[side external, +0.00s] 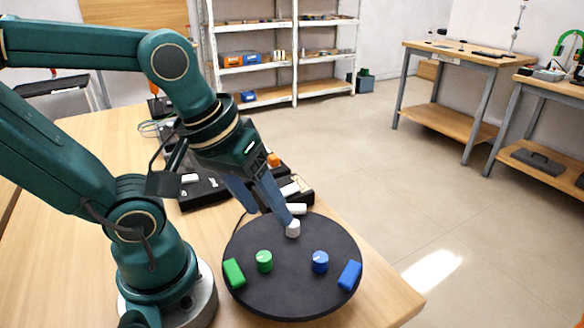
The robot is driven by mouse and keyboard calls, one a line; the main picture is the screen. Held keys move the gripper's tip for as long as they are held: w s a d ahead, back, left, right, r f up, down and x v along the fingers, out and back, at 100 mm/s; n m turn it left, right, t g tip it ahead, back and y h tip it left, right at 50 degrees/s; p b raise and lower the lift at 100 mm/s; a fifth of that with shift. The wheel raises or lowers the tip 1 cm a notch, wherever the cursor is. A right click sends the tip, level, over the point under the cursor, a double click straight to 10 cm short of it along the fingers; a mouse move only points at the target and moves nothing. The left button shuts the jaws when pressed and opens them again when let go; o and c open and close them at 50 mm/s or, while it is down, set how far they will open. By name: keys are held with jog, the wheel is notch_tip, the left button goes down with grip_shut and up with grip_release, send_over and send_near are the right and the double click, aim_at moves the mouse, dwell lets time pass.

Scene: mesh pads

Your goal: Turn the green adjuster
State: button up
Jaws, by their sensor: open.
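The green adjuster (264,261) is a small upright green knob on the left half of a round black board (290,288). A flat green block (234,273) lies to its left at the board's edge. My gripper (268,212) is open and points down, above the back of the board. One fingertip is close to a white knob (293,229); I cannot tell whether they touch. The gripper is behind and above the green adjuster, apart from it. Nothing shows between its fingers.
A blue knob (320,262) and a blue block (349,275) are on the board's right half. A white block (297,208) is at its back. Black trays (205,193) with small parts lie behind on the wooden table (381,300). The table's right edge is close to the board.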

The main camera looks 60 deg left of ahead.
aim_at(264, 256)
jog(key=n, duration=0.1)
jog(key=f+n+g, duration=0.1)
jog(key=n, duration=0.1)
jog(key=n+g, duration=0.1)
jog(key=n, duration=0.1)
jog(key=shift+s+f, duration=0.1)
jog(key=shift+f, duration=0.2)
jog(key=shift+f+n+g, duration=0.7)
jog(key=shift+n+g, duration=0.3)
jog(key=shift+n, duration=0.1)
jog(key=shift+s+f+g, duration=0.1)
jog(key=shift+f+g, duration=0.2)
jog(key=shift+f, duration=2.6)
grip_shut()
